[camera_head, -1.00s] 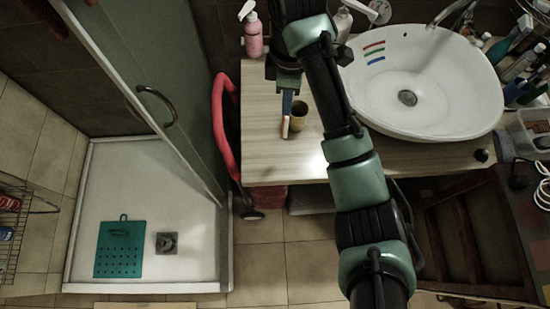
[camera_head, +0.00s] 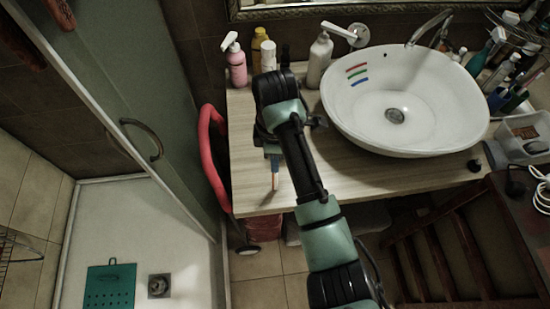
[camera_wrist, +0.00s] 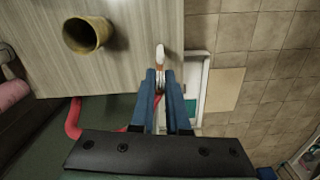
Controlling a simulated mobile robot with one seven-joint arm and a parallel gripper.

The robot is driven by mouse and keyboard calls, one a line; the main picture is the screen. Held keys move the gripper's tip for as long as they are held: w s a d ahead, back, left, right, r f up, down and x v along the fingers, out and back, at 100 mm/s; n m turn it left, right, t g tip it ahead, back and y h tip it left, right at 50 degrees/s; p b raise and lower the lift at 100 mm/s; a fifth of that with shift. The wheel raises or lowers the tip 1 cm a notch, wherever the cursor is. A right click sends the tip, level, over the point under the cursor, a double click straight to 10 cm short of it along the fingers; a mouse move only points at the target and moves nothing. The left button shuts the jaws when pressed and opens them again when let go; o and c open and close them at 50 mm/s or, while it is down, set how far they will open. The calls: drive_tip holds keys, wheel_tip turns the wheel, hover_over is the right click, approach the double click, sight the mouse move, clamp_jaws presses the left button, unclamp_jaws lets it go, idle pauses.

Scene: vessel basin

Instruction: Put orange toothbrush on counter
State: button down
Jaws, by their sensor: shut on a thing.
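My gripper (camera_head: 274,163) is shut on the orange toothbrush (camera_head: 275,180), over the front left part of the wooden counter (camera_head: 257,198). In the wrist view, my gripper (camera_wrist: 163,75) has its two blue fingers closed around the toothbrush (camera_wrist: 160,59); its pale end and a bit of orange stick out past the fingertips. The fingers hide the rest. The toothbrush end lies near the counter edge in the wrist view (camera_wrist: 135,75); I cannot tell whether it touches the surface.
An olive cup (camera_wrist: 86,33) stands on the counter near my gripper; my arm hides it in the head view. The white basin (camera_head: 440,120) is to the right. A pink bottle (camera_head: 235,65) stands at the back left. A red curved object (camera_head: 207,150) borders the counter's left side.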

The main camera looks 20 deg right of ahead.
drive_tip(key=shift+f, duration=0.2)
drive_tip(key=c, duration=1.4)
unclamp_jaws()
drive_tip(key=o, duration=0.5)
drive_tip(key=shift+r, duration=0.45)
wheel_tip(320, 180, up, 12)
drive_tip(key=p, duration=0.5)
drive_tip(key=shift+f+p, duration=0.25)
drive_tip(key=shift+p, duration=0.1)
drive_tip(key=shift+w+a, duration=0.1)
